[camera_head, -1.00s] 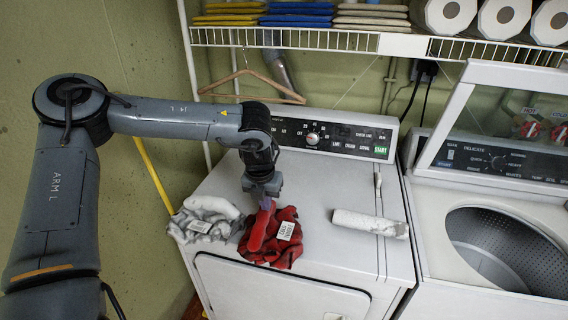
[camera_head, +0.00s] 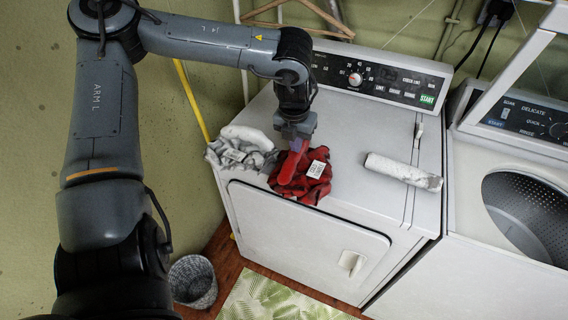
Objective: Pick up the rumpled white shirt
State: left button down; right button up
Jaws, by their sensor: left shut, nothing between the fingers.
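The rumpled white shirt (camera_head: 238,152), whitish grey with a tag, lies on top of the dryer at its front left corner, with a smooth white roll-like part on its upper side. A rumpled red cloth (camera_head: 316,186) with a white tag lies right beside it. My left gripper (camera_head: 292,160) points down at the red cloth, to the right of the white shirt. Its fingers are shut, with nothing held, and the tips are hard to make out against the red. My right gripper is out of view.
A white paper roll (camera_head: 400,171) lies on the dryer's (camera_head: 352,139) right side. An open washer (camera_head: 478,260) stands to the right. A wire basket (camera_head: 193,283) and a green leaf-pattern mat (camera_head: 275,301) are on the floor. A wooden hanger (camera_head: 300,20) hangs behind.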

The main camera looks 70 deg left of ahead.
pick_arm(q)
jog(key=s+d+b, duration=0.2)
jog(key=s+d, duration=0.3)
jog(key=shift+s+d, duration=0.25)
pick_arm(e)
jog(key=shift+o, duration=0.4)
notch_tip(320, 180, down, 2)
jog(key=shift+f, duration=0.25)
pick_arm(q)
jog(key=shift+s+d, duration=0.35)
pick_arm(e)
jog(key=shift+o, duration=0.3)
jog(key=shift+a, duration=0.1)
